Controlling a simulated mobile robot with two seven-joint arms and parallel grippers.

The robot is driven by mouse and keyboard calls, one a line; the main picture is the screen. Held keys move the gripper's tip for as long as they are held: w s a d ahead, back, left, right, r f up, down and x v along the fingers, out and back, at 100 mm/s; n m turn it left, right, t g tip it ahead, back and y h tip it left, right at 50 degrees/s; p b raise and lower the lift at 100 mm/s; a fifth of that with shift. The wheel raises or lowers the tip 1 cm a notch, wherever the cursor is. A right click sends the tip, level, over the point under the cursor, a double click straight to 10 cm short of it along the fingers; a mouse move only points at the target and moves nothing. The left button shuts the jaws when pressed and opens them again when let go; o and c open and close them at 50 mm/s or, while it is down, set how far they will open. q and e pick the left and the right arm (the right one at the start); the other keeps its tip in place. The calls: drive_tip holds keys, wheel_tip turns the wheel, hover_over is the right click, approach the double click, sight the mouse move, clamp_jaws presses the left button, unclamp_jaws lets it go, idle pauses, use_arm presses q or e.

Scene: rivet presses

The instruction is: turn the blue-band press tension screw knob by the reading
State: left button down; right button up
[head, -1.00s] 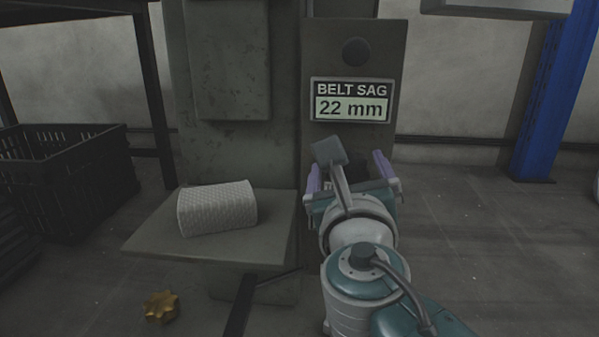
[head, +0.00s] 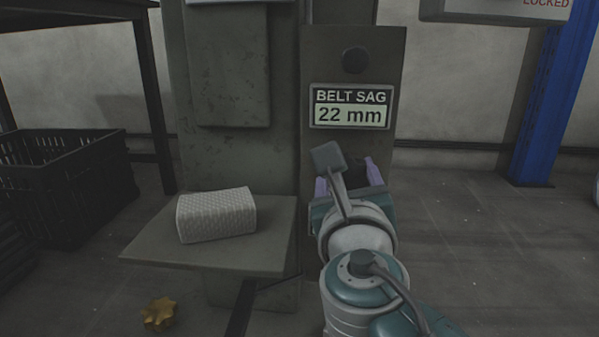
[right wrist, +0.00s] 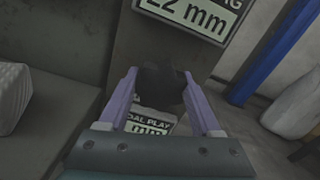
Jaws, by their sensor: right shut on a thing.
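My right gripper (head: 348,178) reaches the front of the press column, below the display. Its purple fingers are shut on a dark round knob (right wrist: 161,84), one finger on each side, as the right wrist view shows. In the head view the knob is mostly hidden behind my wrist and gripper. The belt sag display (head: 349,107) above the knob reads 22 mm. A second display (right wrist: 150,124), below the knob in the right wrist view, is partly covered; "DAL PLAY" and "mm" show. I see no blue band on the press here. My left gripper is not in view.
A grey press table (head: 190,258) carries a white textured block (head: 217,215) left of my arm. A yellow star-shaped knob (head: 159,313) is low at the front left. A black crate (head: 80,185) stands at left, a blue post (head: 545,110) at right.

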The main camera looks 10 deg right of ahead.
drive_tip(key=shift+m, duration=0.4)
drive_tip(key=m+b, duration=0.1)
drive_tip(key=m, duration=0.1)
drive_tip(key=shift+f+m, duration=0.1)
drive_tip(key=shift+m, duration=0.3)
drive_tip(key=m, duration=0.2)
drive_tip(key=shift+m+b, duration=0.3)
drive_tip(key=shift+m, duration=0.1)
drive_tip(key=m, duration=0.4)
drive_tip(key=shift+b, duration=0.35)
drive_tip(key=m, duration=0.4)
drive_tip(key=shift+d, duration=0.1)
drive_tip(key=m, duration=0.3)
drive_tip(key=shift+m, duration=0.3)
drive_tip(key=m, duration=0.3)
drive_tip(key=shift+m, duration=0.8)
